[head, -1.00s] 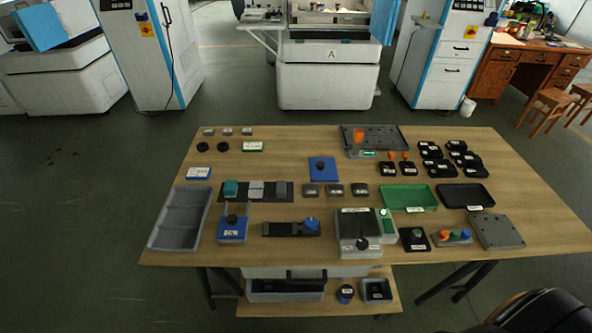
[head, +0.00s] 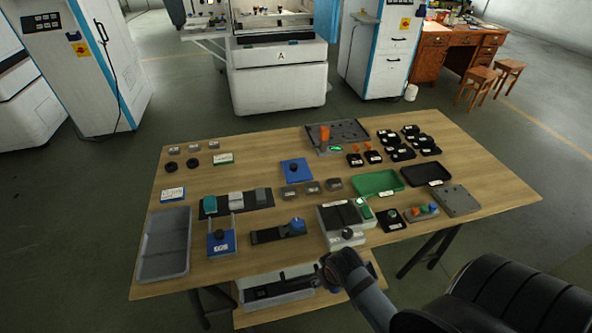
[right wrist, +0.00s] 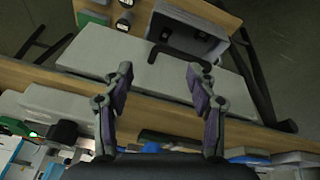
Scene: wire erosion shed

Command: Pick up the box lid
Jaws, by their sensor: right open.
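The box lid (right wrist: 120,62) is a pale grey panel with a black bar handle (right wrist: 178,52). In the head view the box lid (head: 262,283) shows under the front table edge, its right part hidden behind my right arm. My right gripper (right wrist: 159,78) is open and empty, its two fingers apart over the lid, with the handle beyond and between the fingertips in the picture. In the head view my right gripper (head: 326,272) is beside the front edge of the table. I cannot tell its height above the lid. My left gripper is not in view.
The wooden table (head: 460,150) carries several fixtures and trays; its front edge (right wrist: 262,135) crosses the right wrist view close to my fingers. A lower shelf (head: 262,318) lies beneath it. A dark open box (right wrist: 190,28) stands beyond the lid.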

